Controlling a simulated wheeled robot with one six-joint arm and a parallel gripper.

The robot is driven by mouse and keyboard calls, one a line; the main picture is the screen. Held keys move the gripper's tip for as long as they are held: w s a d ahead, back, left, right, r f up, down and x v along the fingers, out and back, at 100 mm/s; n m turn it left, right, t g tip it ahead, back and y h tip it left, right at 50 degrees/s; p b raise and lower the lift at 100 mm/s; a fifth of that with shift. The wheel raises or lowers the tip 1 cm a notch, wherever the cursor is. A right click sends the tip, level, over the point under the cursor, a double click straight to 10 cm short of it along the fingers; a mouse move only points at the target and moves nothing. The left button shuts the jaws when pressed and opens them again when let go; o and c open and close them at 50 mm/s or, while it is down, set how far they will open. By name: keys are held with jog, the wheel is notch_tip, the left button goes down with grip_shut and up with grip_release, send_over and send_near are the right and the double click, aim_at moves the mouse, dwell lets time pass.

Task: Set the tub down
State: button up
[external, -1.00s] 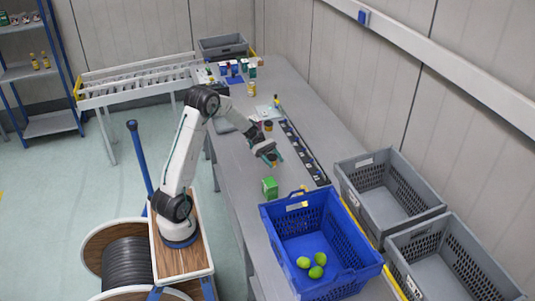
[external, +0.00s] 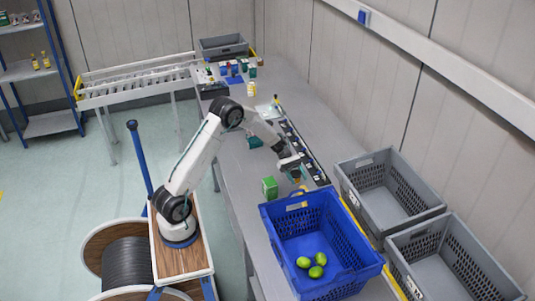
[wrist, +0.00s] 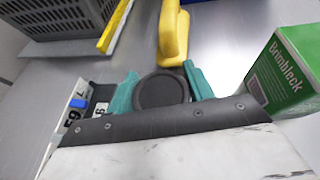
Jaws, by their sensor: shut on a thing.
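The tub (wrist: 162,92) shows in the wrist view as a round dark lid between the teal fingers of my gripper (wrist: 160,86). The fingers are shut on it from both sides. In the external view my gripper (external: 294,170) is low over the bench, between the strip of small bins and the green box, and mostly hides the tub. I cannot tell whether the tub's base touches the bench.
A green box (wrist: 288,72) stands close on the right in the wrist view. A yellow object (wrist: 173,35) lies just ahead of the tub. A labelled bin strip (wrist: 76,112) is on the left. A blue tote (external: 282,235) with limes and grey crates (external: 350,172) stand nearby.

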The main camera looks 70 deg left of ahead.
jog(key=shift+f, duration=1.1)
jog(key=shift+f, duration=0.2)
jog(key=o, duration=1)
jog(key=shift+o, duration=0.2)
jog(key=shift+r, duration=0.15)
